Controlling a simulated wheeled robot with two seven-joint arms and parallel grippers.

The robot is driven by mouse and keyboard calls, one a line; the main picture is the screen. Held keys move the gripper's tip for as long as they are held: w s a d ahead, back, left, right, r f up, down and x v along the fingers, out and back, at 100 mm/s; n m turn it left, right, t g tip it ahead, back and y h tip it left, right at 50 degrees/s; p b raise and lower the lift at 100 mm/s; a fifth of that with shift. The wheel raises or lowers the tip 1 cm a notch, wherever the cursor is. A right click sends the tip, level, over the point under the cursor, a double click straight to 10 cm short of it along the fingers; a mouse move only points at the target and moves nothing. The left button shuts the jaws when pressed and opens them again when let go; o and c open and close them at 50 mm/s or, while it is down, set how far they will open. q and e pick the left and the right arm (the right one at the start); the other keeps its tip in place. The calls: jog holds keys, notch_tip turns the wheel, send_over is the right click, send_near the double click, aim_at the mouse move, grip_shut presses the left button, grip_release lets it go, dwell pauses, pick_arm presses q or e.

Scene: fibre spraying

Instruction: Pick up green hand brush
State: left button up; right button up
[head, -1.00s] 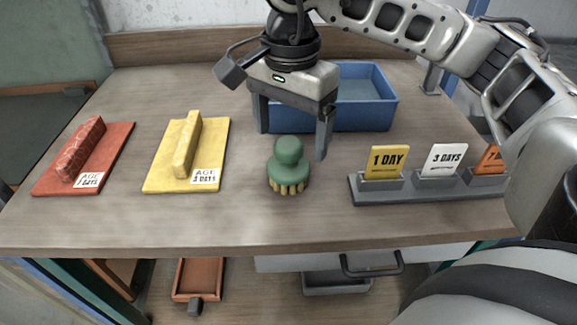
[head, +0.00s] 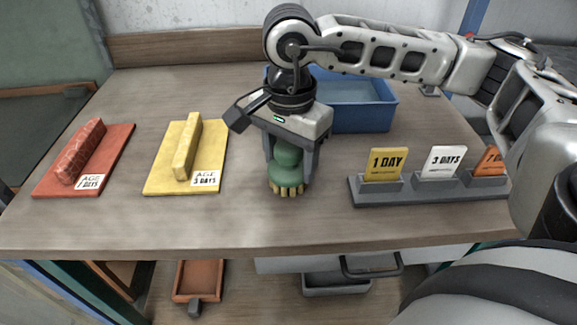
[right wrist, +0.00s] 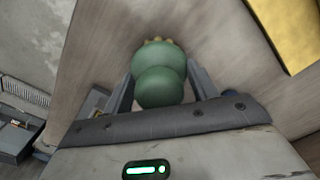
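The green hand brush (head: 287,168) stands upright on the table, its yellowish bristles down on the wood. My right gripper (head: 290,178) is directly over it, with one finger on each side of the brush. In the right wrist view the brush (right wrist: 160,72) sits between the two fingers (right wrist: 160,85). The fingers are spread, and a gap shows beside the narrower knob. Whether a finger touches the wider body is hard to tell. My left gripper is not in view.
A blue bin (head: 362,115) stands behind my right gripper. A grey card holder (head: 430,187) is to the right. A yellow board (head: 160,175) and a red board (head: 110,160), each bearing a block, lie to the left. The table (head: 250,220) is clear in front.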

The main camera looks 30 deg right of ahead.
aim_at(288, 144)
jog(key=shift+r, duration=0.45)
notch_tip(288, 144, up, 2)
jog(key=shift+a+r, duration=0.1)
jog(key=shift+r, duration=0.15)
jog(key=s+a+r, duration=0.2)
jog(key=a+r, duration=0.2)
jog(key=a, duration=0.2)
jog(key=s+a+r, duration=0.3)
jog(key=a+r, duration=0.2)
jog(key=a, duration=0.1)
jog(key=shift+s+a+r+b, duration=0.3)
jog(key=shift+a+b, duration=0.05)
jog(key=shift+b, duration=0.1)
jog(key=shift+o, duration=0.8)
